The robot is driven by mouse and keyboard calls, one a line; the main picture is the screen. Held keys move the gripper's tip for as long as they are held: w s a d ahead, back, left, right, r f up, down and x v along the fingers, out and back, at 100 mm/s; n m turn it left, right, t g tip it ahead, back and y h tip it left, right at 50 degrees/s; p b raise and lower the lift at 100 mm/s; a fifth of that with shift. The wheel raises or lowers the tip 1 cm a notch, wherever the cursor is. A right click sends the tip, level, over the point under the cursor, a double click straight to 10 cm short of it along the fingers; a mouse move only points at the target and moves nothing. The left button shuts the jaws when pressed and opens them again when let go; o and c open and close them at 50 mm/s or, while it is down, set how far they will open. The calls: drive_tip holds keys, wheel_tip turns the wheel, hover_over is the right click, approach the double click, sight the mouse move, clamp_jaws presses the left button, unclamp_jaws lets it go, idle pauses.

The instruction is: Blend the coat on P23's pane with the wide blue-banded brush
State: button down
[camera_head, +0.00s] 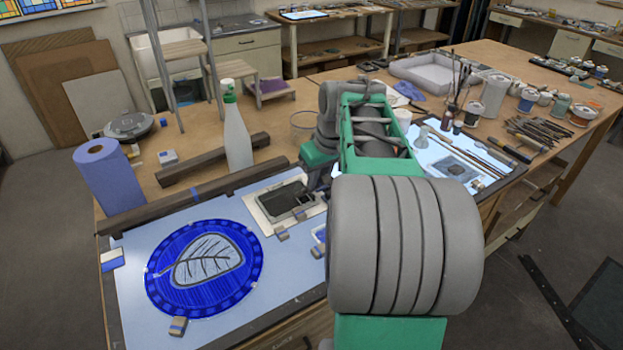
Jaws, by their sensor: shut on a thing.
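My gripper (318,178) shows only as a small dark shape below my green wrist, close to the right edge of a dark grey rectangular pane (280,203). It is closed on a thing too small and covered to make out. The wide blue-banded brush cannot be told apart in this view. The grey pane lies on a pale sheet on the left light table. A round blue pane (178,295) with a grey leaf shape lies left of it. Another piece (319,240) is partly hidden by my arm. No label is readable, so I cannot tell which pane is P23's.
A blue paper roll (108,182), a white bottle (235,135) and dark wooden bars (210,160) stand left and behind the panes. Jars, brushes (535,132) and a white tray (430,72) crowd the right side. My arm hides the middle of the bench.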

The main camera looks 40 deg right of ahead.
drive_tip(key=shift+w+d+r+p, duration=0.25)
drive_tip(key=shift+w+p, duration=0.2)
drive_tip(key=shift+w, duration=0.35)
drive_tip(key=shift+w+d+r+p, duration=0.1)
drive_tip(key=shift+w+d+p, duration=0.35)
drive_tip(key=shift+w, duration=0.4)
drive_tip(key=shift+w+d+r+p, duration=0.2)
drive_tip(key=shift+w+p, duration=0.3)
drive_tip(key=shift+w, duration=0.3)
drive_tip(key=shift+f+b, duration=0.3)
drive_tip(key=shift+f, duration=0.3)
